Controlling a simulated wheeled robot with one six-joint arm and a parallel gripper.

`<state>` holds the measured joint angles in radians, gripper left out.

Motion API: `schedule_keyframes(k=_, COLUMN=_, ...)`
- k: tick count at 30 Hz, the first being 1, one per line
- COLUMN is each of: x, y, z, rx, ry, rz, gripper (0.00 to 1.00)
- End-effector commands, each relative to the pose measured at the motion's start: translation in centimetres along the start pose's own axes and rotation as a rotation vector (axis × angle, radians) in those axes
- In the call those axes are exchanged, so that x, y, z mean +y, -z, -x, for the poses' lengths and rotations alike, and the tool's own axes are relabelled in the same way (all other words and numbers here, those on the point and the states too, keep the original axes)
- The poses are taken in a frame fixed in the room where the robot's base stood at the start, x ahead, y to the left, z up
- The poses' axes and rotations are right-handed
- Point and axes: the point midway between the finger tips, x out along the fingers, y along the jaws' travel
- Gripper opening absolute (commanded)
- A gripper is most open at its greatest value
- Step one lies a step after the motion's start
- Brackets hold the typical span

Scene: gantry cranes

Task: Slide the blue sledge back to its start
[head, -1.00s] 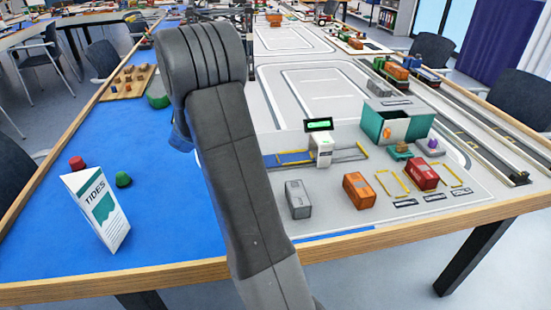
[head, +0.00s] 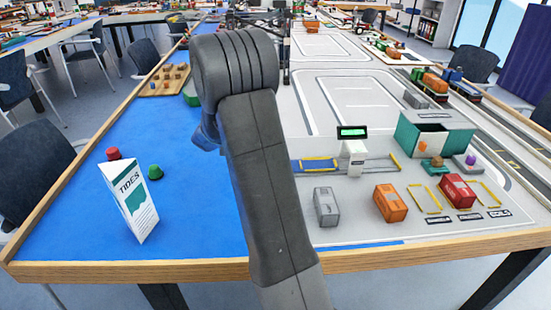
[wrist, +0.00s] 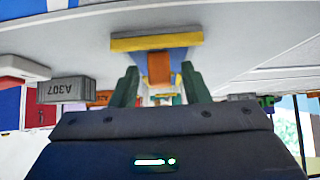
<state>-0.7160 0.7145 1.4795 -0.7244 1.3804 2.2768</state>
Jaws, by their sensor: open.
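In the wrist view, which is upside down, a blue piece with a yellow bar at its end (wrist: 157,42), seemingly the blue sledge, lies against the pale table surface. An orange part (wrist: 158,68) stands out from it. My gripper (wrist: 160,80) is open, its two dark green fingers apart on either side of the orange part in the picture; I cannot tell whether they touch it. In the head view my arm hides the gripper. A blue strip with yellow edging (head: 318,164) lies there beside a white post with a green display (head: 353,150); I cannot tell whether it is the same piece.
A grey container (head: 326,207), an orange one (head: 390,203) and a red one (head: 457,191) stand near the front edge. A green open box (head: 430,135) is behind them. A TIDES card (head: 130,203) stands on the blue area at left, which is mostly clear.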

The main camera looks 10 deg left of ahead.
Motion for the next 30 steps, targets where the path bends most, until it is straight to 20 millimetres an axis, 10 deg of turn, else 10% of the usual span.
schedule_keyframes(k=21, x=0.0, y=-0.1, z=12.2, rx=-0.002, ry=0.004, rz=0.001, gripper=0.42)
schedule_keyframes(k=30, x=0.0, y=-0.1, z=13.9, rx=0.000, ry=0.001, rz=0.002, gripper=0.42)
